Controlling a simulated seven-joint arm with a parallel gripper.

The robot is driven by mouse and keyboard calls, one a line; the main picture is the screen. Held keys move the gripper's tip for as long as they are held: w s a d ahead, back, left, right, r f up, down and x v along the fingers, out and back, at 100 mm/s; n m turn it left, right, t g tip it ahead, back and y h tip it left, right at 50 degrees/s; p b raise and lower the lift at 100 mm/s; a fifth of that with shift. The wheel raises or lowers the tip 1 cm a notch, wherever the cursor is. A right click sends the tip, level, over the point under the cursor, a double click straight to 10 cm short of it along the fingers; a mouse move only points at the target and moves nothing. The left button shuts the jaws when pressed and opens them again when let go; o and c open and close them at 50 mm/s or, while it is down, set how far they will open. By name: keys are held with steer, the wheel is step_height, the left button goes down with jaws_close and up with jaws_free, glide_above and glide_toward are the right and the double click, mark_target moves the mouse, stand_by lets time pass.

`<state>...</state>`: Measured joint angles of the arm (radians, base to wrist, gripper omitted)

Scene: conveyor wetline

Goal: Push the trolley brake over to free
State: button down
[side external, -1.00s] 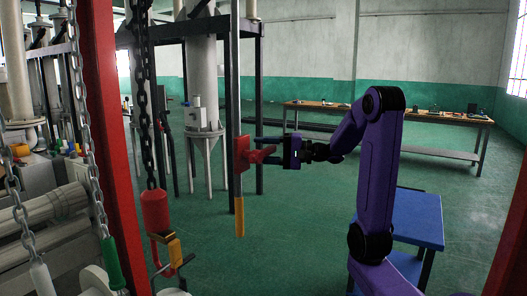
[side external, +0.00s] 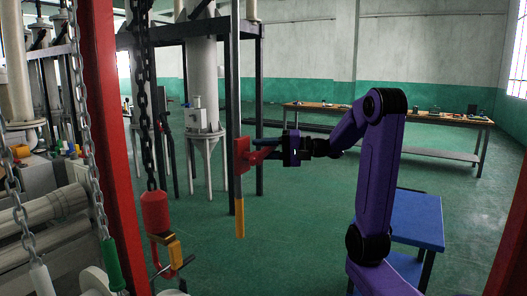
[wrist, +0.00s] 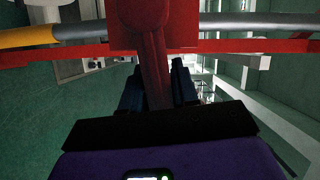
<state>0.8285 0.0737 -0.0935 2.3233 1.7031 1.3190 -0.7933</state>
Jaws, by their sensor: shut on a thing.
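The trolley brake is a red plate (side external: 242,155) with a red lever (side external: 260,156) that sticks out to the right, on an upright grey post (side external: 236,85) with a yellow lower end (side external: 239,217). In the wrist view the red lever (wrist: 152,60) runs down between my two dark blue fingers. My gripper (side external: 268,149) comes from the right and is shut on the lever. It also shows in the wrist view (wrist: 157,88). The lever's end is hidden by the gripper body.
A red frame post (side external: 105,120) and hanging chains (side external: 140,90) with a red block (side external: 155,211) stand in the left foreground. A blue table (side external: 417,217) is at the right, and a long bench (side external: 380,113) lies behind. The green floor below the gripper is clear.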

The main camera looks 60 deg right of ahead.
steer(key=c, duration=0.9)
jaws_free()
steer(key=shift+c, duration=0.2)
steer(key=shift+s+d, duration=0.1)
steer(key=v, duration=1.7)
steer(key=shift+s, duration=0.15)
